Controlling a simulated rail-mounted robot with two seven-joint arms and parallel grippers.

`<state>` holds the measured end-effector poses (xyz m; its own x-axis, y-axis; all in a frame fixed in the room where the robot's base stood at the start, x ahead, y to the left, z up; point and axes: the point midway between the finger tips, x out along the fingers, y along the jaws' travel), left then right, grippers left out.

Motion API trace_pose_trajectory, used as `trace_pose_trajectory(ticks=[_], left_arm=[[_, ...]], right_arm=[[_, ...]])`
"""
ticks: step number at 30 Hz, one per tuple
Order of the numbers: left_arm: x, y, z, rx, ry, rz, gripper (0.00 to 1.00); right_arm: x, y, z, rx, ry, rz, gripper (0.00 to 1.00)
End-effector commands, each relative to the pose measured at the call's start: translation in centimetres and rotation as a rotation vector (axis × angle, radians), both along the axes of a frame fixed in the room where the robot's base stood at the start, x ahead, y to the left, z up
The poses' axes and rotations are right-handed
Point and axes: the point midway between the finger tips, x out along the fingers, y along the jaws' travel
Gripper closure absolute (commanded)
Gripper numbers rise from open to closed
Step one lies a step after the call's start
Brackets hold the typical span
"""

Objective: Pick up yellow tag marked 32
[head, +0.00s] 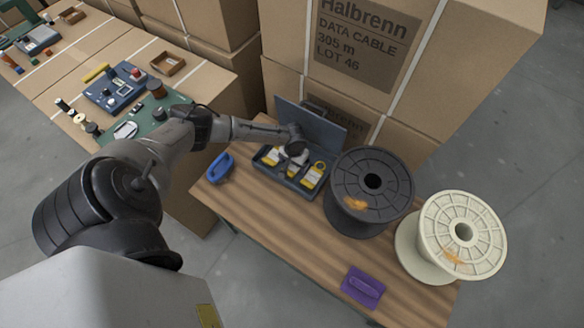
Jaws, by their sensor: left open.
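Several yellow-and-white tags (313,176) lie in an open dark blue-grey case (286,184) on the wooden table. Another yellow tag (270,157) lies at the left of the case. The numbers on the tags are too small to read, so I cannot tell which one is marked 32. My left gripper (291,160) is open, over the middle of the case, and hides part of the tags there. I cannot tell whether its fingers touch a tag. My right gripper is out of view.
The case's raised lid (315,126) stands behind my gripper. A black spool (370,188) stands close right of the case, with a cream spool (462,233) beyond it. A blue-handled object (220,167) lies left, a purple one (362,286) at the front. Cardboard boxes (400,60) rise behind.

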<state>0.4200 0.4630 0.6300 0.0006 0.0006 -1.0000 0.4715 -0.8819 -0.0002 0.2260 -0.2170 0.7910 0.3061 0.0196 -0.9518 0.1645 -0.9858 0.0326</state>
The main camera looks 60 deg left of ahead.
Motion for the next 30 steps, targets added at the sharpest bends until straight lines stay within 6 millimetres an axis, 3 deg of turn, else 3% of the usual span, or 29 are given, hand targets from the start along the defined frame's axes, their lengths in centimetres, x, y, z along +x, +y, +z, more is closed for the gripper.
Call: trace_pose_trajectory(ticks=[17,30], left_arm=[[-0.02,-0.08,-0.31,-0.001,0.000,0.000,0.13],[-0.02,-0.05,-0.31,0.000,0.001,0.000,0.55]], right_arm=[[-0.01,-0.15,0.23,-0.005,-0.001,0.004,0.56],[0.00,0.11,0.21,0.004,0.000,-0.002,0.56]])
